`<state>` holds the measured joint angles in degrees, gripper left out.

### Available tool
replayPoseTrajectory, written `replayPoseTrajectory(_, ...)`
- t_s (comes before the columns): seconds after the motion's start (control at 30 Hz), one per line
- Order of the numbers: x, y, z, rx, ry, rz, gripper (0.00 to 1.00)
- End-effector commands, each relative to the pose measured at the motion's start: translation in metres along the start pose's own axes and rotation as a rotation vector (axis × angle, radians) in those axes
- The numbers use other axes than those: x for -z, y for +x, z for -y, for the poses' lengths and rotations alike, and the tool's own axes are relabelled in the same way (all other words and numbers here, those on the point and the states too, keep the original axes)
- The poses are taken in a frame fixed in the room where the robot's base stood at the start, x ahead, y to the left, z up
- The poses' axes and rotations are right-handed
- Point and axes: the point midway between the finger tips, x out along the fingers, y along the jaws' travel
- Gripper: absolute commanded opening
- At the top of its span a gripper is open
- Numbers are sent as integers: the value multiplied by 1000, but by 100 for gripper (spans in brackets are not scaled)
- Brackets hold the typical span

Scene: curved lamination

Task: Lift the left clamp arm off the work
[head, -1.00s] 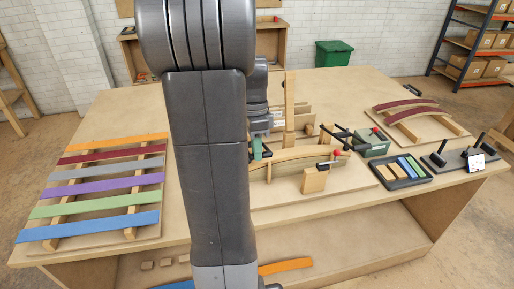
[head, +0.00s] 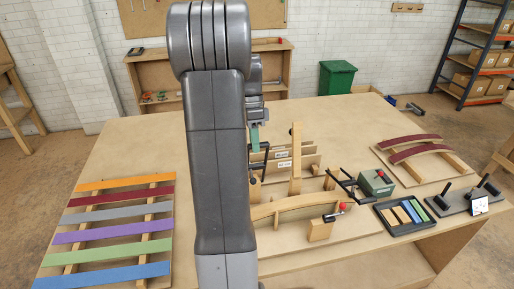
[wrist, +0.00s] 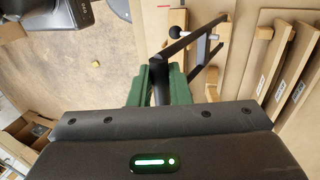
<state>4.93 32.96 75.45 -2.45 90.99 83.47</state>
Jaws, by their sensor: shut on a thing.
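My gripper (head: 254,136) is left of the upright wooden post in the head view, partly hidden by my own arm. In the wrist view its green fingers (wrist: 159,80) are shut on a black bar of the left clamp arm (wrist: 182,44). The clamp arm (head: 258,162) also shows in the head view as a raised black linkage beside my arm, above a small wooden block. The curved work (head: 290,207) lies lower in the head view, its left end hidden. The clamp arm appears to stand clear of it.
A second black clamp arm (head: 345,184) stands to the right, by a green box (head: 376,182). A red-knobbed clamp (head: 342,207) is in front. The wooden post (head: 297,157) and upright boards are close right of my gripper. Coloured strips (head: 108,224) lie left.

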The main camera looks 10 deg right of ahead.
Motion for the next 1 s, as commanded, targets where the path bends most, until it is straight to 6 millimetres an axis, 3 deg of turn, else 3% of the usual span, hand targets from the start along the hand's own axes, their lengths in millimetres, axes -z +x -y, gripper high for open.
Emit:
replayPoseTrajectory(0.2, -2, -10, 30, -14, -2, 5, 0)
replayPoseTrajectory(0.5, -1, -20, 63, -181, -2, 6, 0)
replayPoseTrajectory(1.0, -1, -25, 84, -280, -3, 5, 0)
